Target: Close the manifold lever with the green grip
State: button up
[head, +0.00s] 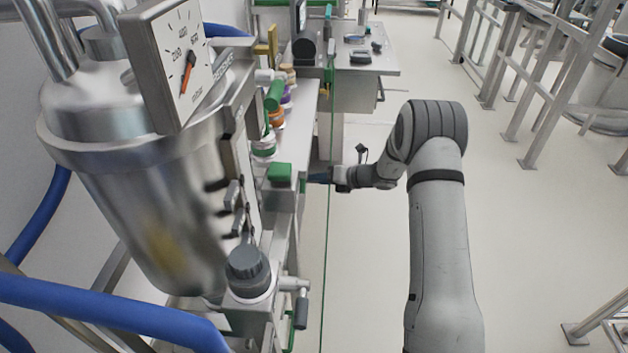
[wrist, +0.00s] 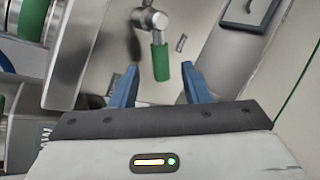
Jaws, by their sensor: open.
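The manifold lever has a metal arm with a rounded silver end and a green cylindrical grip (wrist: 161,62), seen in the upper middle of the wrist view. In the head view my gripper (head: 319,178) reaches left towards the bench equipment.
A steel tank (head: 150,210) with a pressure gauge (head: 183,65) fills the left. A green block (head: 279,172) sits left of my gripper. A dark-capped fitting (head: 248,262) stands in front. A bench with small devices (head: 360,57) lies behind. The floor at right is mostly clear, with metal frames (head: 560,85).

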jog(key=shift+c, duration=0.2)
jog(key=shift+f, duration=0.1)
jog(key=shift+c, duration=0.8)
jog(key=shift+d+f+n+b, duration=0.15)
jog(key=shift+n+b, duration=0.25)
jog(key=shift+n, duration=0.1)
jog(key=shift+c, duration=0.7)
jog(key=d+f+n+b, duration=0.1)
jog(key=n+b, duration=0.1)
jog(key=n, duration=0.2)
jog(key=w+d+f+n+b, duration=0.1)
jog(key=n+b, duration=0.1)
jog(key=n, duration=0.2)
jog(key=d+f+n+b, duration=0.1)
jog(key=d+n+b, duration=0.1)
jog(key=n+b, duration=0.1)
jog(key=shift+w+f+n+y, duration=0.2)
jog(key=shift+f+n+y, duration=0.1)
jog(key=shift+n, duration=0.6)
grip_shut()
jog(key=w+a+f+n+b, duration=0.2)
jog(key=w+a+f+n, duration=0.25)
jog(key=a, duration=0.25)
jog(key=shift+s+a+r, duration=0.3)
jog(key=shift+s+r, duration=0.55)
jog(key=shift+s+a+r, duration=0.25)
jog(key=shift+s+r, duration=0.55)
